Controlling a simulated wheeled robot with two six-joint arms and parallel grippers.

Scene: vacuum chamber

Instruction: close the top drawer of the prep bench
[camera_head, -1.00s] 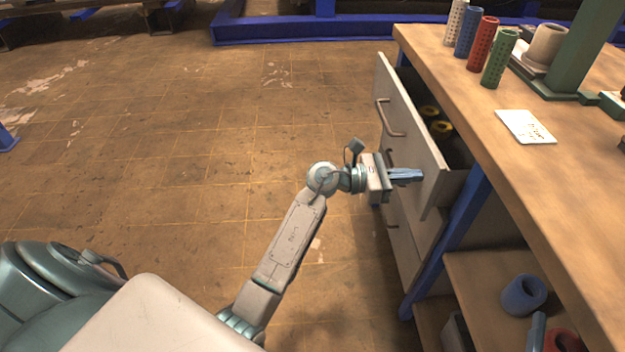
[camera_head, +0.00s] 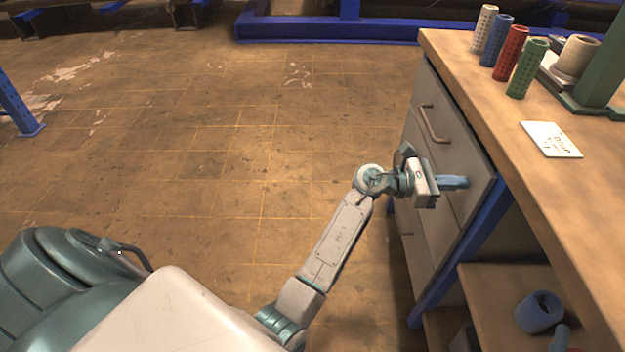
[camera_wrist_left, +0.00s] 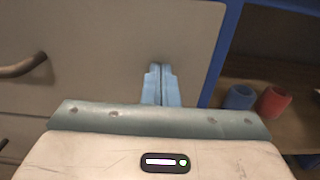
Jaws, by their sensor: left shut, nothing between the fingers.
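The prep bench (camera_head: 545,185) stands at the right, with a stack of grey drawers under its wooden top. The top drawer (camera_head: 452,132) has a curved metal handle (camera_head: 433,124). Its front now sits close under the bench top and no drawer interior shows. My left gripper (camera_head: 466,182) is shut and empty, its blue fingertips at the near lower part of the top drawer's front. In the left wrist view the shut fingers (camera_wrist_left: 162,88) point at the grey front (camera_wrist_left: 100,45), right of the handle (camera_wrist_left: 22,66); exact contact is hard to tell. My right gripper is out of view.
On the bench top stand white, blue, red and green perforated cylinders (camera_head: 526,69), a white card (camera_head: 551,139) and a green stand (camera_head: 600,75). A lower shelf holds a blue ring (camera_head: 539,312). Open floor (camera_head: 220,170) lies left of the bench.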

